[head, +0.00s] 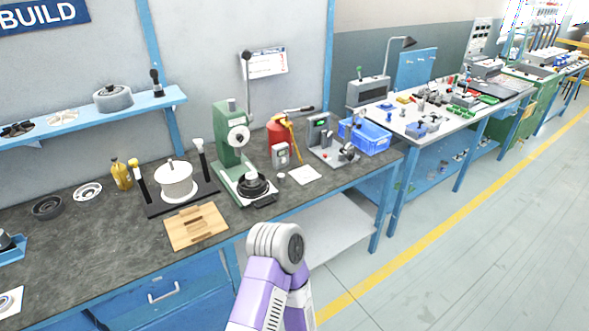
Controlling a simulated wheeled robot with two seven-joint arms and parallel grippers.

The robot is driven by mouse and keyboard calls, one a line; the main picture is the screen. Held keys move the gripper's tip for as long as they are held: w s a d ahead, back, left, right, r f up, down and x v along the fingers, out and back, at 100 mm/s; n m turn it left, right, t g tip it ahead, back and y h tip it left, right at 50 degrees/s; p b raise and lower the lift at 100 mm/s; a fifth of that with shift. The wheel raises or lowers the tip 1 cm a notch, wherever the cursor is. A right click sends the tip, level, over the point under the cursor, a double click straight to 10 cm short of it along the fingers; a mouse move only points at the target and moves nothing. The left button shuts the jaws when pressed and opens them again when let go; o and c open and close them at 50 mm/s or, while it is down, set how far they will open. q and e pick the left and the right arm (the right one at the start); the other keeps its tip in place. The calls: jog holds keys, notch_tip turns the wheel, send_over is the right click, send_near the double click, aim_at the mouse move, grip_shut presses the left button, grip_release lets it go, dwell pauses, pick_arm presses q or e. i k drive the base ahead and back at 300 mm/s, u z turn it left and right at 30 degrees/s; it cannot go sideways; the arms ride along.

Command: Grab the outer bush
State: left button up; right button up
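I cannot tell for sure which part is the outer bush. A small pale round piece (281,175) lies on the dark bench top beside the green arbor press (232,150). Another white piece (251,175) sits in a black ring-shaped part (252,187) on the press base, under the ram. Neither of my grippers shows; only a purple and grey arm link of mine rises at the bottom centre, in front of the bench edge.
A wooden block (196,227) lies near the bench's front edge. A white drum (176,181) stands in a black fixture to the left. A grey tester (330,141) and blue crate (365,136) stand to the right. The floor in front is clear.

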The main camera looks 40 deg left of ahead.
aim_at(252, 178)
jog(key=u, duration=0.3)
jog(key=i, duration=0.95)
jog(key=u, duration=0.65)
